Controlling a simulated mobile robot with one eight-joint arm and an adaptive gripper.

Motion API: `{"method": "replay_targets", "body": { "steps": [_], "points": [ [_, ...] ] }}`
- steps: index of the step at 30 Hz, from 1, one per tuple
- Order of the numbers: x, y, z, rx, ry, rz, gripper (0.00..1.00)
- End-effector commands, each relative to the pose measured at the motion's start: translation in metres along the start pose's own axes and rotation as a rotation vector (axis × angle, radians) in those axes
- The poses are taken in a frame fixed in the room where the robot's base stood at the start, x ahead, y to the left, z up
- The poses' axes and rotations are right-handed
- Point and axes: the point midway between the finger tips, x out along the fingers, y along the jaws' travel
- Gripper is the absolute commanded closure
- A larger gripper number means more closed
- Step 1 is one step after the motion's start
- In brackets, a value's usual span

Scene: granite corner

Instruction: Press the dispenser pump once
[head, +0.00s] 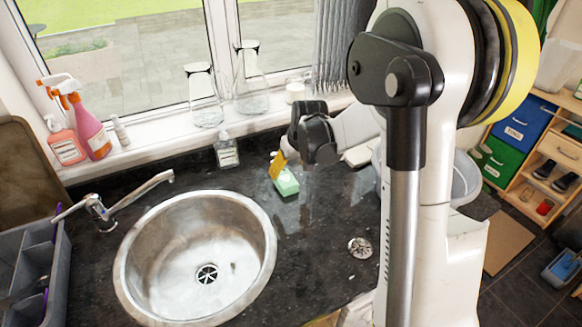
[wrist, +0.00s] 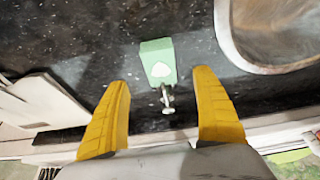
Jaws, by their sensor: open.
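A light green dispenser bottle (head: 287,185) with a white label stands on the dark counter to the right of the sink. In the wrist view the green dispenser (wrist: 158,62) shows with its grey pump (wrist: 167,98) sticking out from it. My gripper (head: 278,165) is open, with yellow fingers, over the dispenser in the head view. In the wrist view the open gripper (wrist: 163,82) has one finger on each side of the pump, with gaps between. Nothing is held. The pump top is partly hidden by my finger in the head view.
A round steel sink (head: 190,290) with a tap (head: 100,211) lies to the left. A clear bottle (head: 227,151) stands behind by the window sill. A white basin (head: 466,178) is at the right.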

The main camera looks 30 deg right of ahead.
Motion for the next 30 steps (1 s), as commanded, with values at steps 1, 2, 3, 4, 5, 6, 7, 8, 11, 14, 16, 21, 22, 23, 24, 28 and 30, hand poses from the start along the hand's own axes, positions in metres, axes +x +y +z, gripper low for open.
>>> {"method": "replay_targets", "body": {
  "steps": [1,2,3,4,5,6,7,8,11,14,16,21,22,23,24,28,30],
  "points": [
    [0.011,0.000,0.001,0.000,0.000,0.000,0.22],
    [0.016,0.000,0.001,0.000,0.000,0.000,0.22],
    [0.024,0.000,0.001,-0.001,0.000,0.000,0.22],
    [0.030,0.000,0.001,-0.001,0.000,0.000,0.22],
    [0.035,0.000,0.001,-0.001,0.000,0.000,0.22],
    [0.043,0.000,0.001,-0.001,0.000,0.000,0.22],
    [0.049,0.000,0.001,-0.001,0.000,0.000,0.22],
    [0.054,0.000,0.001,-0.001,0.000,0.000,0.22],
    [0.070,0.000,0.001,-0.001,0.000,0.000,0.22],
    [0.081,0.000,0.001,-0.001,0.000,0.000,0.22],
    [0.087,0.000,0.001,-0.001,0.000,0.000,0.22],
    [0.092,0.000,0.000,-0.001,0.000,0.000,0.22],
    [0.093,0.000,0.000,-0.001,0.000,0.000,0.22],
    [0.093,0.000,0.000,-0.001,0.000,0.000,0.22],
    [0.092,0.000,0.000,-0.001,0.000,0.000,0.22],
    [0.092,0.000,0.000,-0.001,0.000,0.000,0.22],
    [0.092,0.000,0.000,-0.001,0.000,0.000,0.37]
  ]
}}
